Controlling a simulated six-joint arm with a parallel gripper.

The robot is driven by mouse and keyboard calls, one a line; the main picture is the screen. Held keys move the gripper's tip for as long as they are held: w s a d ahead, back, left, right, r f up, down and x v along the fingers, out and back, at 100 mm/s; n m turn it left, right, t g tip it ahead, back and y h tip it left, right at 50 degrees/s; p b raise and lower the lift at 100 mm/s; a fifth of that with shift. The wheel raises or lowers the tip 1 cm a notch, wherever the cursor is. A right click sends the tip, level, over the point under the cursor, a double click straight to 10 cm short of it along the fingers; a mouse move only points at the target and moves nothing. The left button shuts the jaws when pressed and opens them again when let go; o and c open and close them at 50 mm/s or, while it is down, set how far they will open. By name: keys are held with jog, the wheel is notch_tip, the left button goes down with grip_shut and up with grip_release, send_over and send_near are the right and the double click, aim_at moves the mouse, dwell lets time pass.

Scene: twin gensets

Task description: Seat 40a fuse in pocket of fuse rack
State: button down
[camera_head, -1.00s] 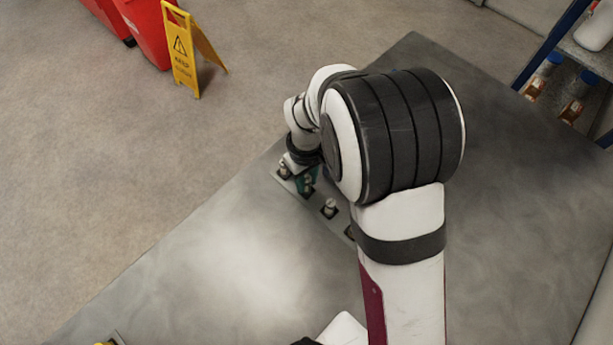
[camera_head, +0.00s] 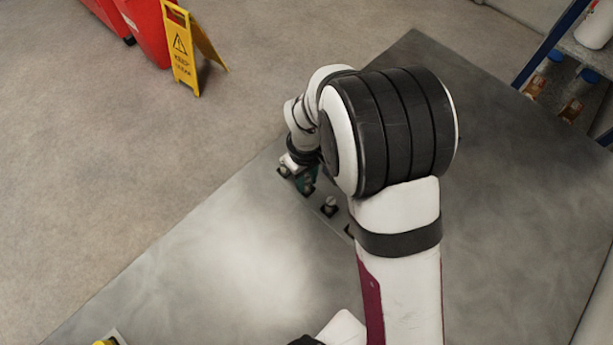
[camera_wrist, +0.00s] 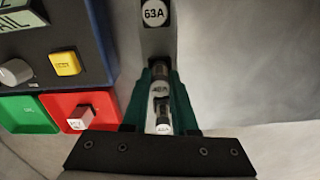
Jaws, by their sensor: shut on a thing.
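My gripper (camera_head: 308,182) is low over the far end of the fuse rack (camera_head: 318,200), partly hidden behind my own arm in the head view. In the wrist view, the green fingers of my gripper (camera_wrist: 162,98) are shut on a small fuse (camera_wrist: 161,95) with a dark end and a pale, shiny body. Its rating is too small to read. The grey fuse rack (camera_wrist: 155,42) passes behind the fuse, with a 63A label on it. The pocket under the fuse is hidden, so I cannot tell whether the fuse is in it.
A dark blue control box (camera_wrist: 62,58) with a yellow button, a green panel and a red panel stands close left of my fingers in the wrist view.

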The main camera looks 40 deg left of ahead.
jog(key=shift+f, duration=0.2)
jog(key=c, duration=0.6)
grip_release()
jog(key=shift+o, duration=0.2)
jog(key=o, duration=0.3)
jog(key=shift+o, duration=0.2)
jog(key=shift+r, duration=3.45)
